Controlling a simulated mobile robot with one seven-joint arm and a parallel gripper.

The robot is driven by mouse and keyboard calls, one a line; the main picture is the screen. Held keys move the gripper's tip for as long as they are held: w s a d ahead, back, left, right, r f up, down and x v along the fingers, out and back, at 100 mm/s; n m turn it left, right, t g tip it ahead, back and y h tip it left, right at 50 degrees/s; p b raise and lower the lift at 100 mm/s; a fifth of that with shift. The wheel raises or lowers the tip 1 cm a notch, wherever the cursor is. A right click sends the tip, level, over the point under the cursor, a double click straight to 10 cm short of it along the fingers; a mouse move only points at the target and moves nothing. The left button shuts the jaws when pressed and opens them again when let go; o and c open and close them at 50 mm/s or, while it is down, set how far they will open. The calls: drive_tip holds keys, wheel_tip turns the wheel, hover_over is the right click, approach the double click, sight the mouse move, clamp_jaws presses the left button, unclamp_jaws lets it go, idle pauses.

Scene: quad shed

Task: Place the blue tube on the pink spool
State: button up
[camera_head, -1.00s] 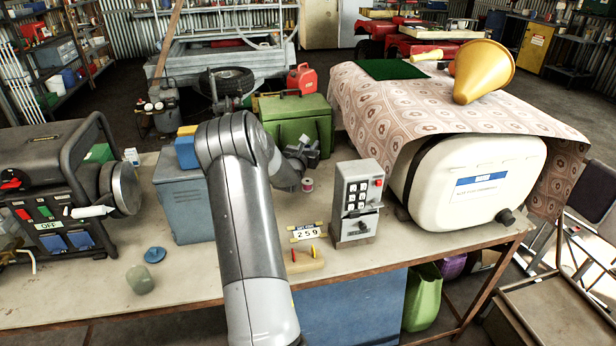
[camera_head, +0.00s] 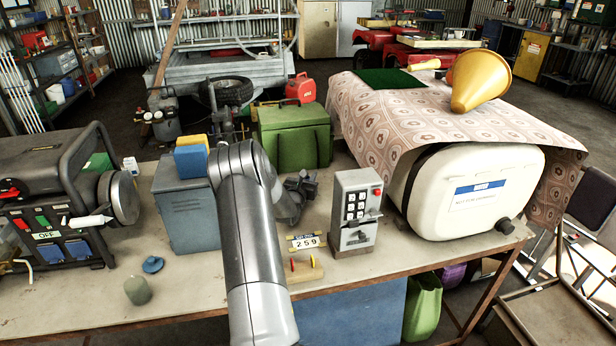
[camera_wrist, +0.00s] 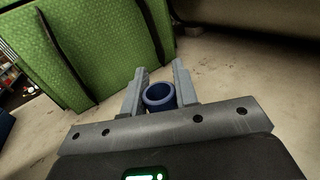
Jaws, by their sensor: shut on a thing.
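The blue tube (camera_wrist: 160,104) is upright between the fingers of my gripper (camera_wrist: 159,72) in the wrist view, with its round open end facing the camera. The fingers are shut on it from both sides. In the head view my gripper (camera_head: 301,186) is low over the bench, behind my arm and left of the grey keypad box. The tube cannot be made out there. The pink spool does not show in either current view; my gripper covers the area where it stood. Whether the tube touches the spool cannot be seen.
The grey keypad box (camera_head: 356,211) stands close on the right of my gripper. A green case (camera_head: 294,138) is behind it, and a grey-blue metal box (camera_head: 185,208) is to the left. A number plate (camera_head: 304,242) and a small wooden block (camera_head: 303,270) lie in front.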

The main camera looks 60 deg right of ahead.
drive_tip(key=o, duration=1)
drive_tip(key=shift+c, duration=0.2)
drive_tip(key=shift+r, duration=0.2)
drive_tip(key=v, duration=1.2)
